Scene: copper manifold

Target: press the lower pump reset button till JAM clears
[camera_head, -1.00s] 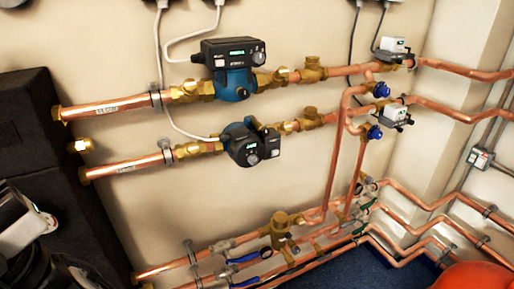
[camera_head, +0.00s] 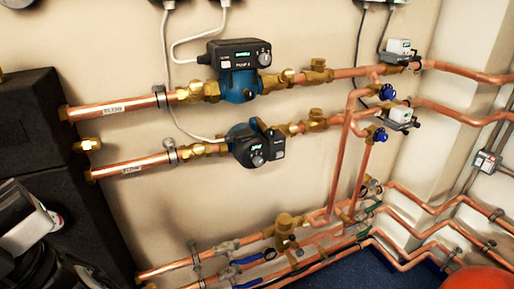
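The lower pump (camera_head: 241,134) has a blue body and a black control head, and sits on the lower of two horizontal copper pipes on the wall. Its control head (camera_head: 257,150) is turned at an angle and carries a small lit greenish display and a round grey knob-like part (camera_head: 257,161). The display text is too small to read, so I cannot tell whether it says JAM. I cannot pick out the reset button with certainty. The upper pump (camera_head: 238,90) sits above it, with a lit green display.
A black insulated block (camera_head: 40,130) stands at the left. A grey-and-black item (camera_head: 28,230) fills the lower left corner. Valves with blue levers (camera_head: 252,259) and copper pipes lie below. An orange rounded thing (camera_head: 462,282) shows at lower right. Space before the lower pump looks clear.

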